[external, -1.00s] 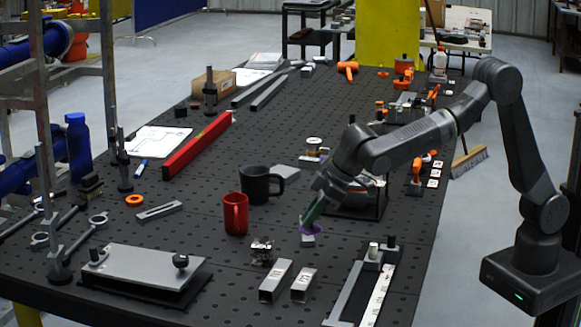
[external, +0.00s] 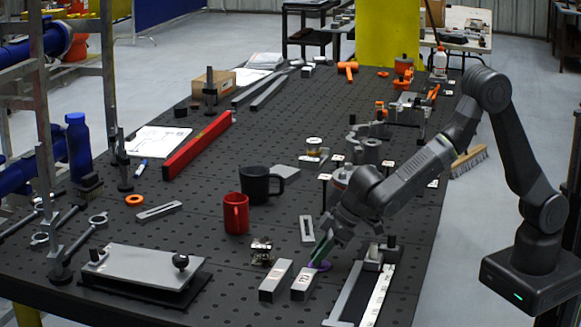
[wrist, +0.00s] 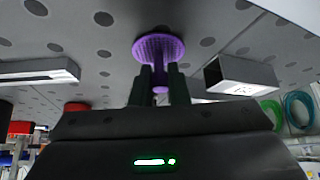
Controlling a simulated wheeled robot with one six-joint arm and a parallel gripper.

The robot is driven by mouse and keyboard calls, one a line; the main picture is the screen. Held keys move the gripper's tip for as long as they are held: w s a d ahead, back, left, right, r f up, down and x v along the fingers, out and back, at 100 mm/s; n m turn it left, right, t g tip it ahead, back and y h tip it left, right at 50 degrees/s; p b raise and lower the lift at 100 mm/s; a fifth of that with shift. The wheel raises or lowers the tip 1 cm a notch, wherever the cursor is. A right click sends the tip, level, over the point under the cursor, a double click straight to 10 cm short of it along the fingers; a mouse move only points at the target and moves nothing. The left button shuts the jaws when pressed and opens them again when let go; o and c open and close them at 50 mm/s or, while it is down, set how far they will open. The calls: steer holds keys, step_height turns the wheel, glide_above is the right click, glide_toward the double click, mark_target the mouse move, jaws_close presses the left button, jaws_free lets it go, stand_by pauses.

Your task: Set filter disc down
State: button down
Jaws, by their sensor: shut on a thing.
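The purple filter disc (external: 322,266) is low over the black perforated table, beside the right metal block. It shows as a round purple disc with a short stem in the wrist view (wrist: 158,46). My gripper (wrist: 160,86) is shut on the stem, with a dark finger on each side. In the external view my gripper (external: 319,255) points down and hides part of the disc. Whether the disc touches the table cannot be told.
Metal blocks (external: 275,281) and (external: 303,284) stand left of the disc, the right one very close. A rail fixture (external: 345,297) lies to the right. A slotted plate (external: 307,229) lies behind, with a red mug (external: 236,213) and black mug (external: 257,185) further left.

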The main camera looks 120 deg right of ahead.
steer(key=shift+f+b, duration=0.15)
steer(key=shift+b, duration=0.15)
steer(key=c, duration=1.4)
jaws_free()
steer(key=shift+r+p, duration=0.3)
steer(key=shift+p, duration=0.05)
steer(key=b+v, duration=0.1)
steer(key=v, duration=1.1)
steer(key=shift+s, duration=0.1)
